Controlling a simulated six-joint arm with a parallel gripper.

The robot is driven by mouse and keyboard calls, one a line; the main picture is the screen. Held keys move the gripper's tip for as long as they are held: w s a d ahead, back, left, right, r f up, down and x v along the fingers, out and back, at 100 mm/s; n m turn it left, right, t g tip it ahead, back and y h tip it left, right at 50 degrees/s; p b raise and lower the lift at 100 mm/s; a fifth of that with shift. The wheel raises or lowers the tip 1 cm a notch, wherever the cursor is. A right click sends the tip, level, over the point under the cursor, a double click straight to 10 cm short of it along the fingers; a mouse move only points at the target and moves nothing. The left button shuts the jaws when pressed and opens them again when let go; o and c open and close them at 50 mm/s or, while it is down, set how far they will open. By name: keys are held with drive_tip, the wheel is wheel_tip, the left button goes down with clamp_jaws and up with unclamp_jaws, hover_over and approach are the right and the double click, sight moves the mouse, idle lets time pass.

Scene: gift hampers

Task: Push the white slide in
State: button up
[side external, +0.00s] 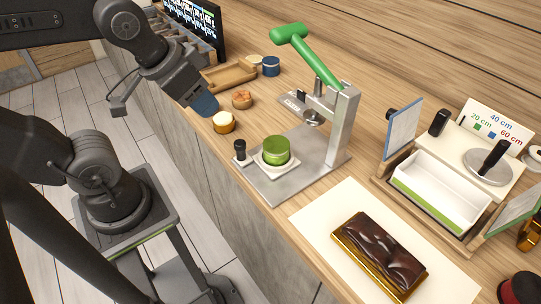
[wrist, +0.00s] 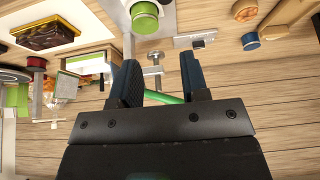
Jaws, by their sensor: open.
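The white slide (side external: 262,166) sits low on the press's grey metal base in the side view, drawn toward the front edge. A green round jar (side external: 276,151) stands on it, and a black knob (side external: 240,150) is upright at its left. The press (side external: 343,125) has a green lever (side external: 312,62) raised above it. My gripper (side external: 205,104) is to the left of the press, apart from the slide, with blue fingertips. In the wrist view my gripper (wrist: 160,62) is open and empty, and the green jar (wrist: 145,18) shows near the top edge.
A cream-topped jar (side external: 223,122) and an orange-brown item (side external: 242,99) are near my gripper. A wooden tray (side external: 229,76) and a blue jar (side external: 271,66) are behind. A dark chocolate block in a gold tray (side external: 345,243) lies right of the press. A white bin (side external: 438,200) stands farther right.

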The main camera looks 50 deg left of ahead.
drive_tip(key=shift+o, duration=0.2)
drive_tip(key=shift+o, duration=0.9)
drive_tip(key=shift+w, duration=0.1)
drive_tip(key=shift+w+f+n+g, duration=0.1)
drive_tip(key=shift+w+n+g, duration=0.2)
drive_tip(key=shift+n, duration=0.2)
drive_tip(key=n+g, duration=0.5)
drive_tip(key=n, duration=0.3)
approach(240, 142)
wheel_tip(240, 142, down, 12)
drive_tip(key=shift+f, duration=0.1)
clamp_jaws()
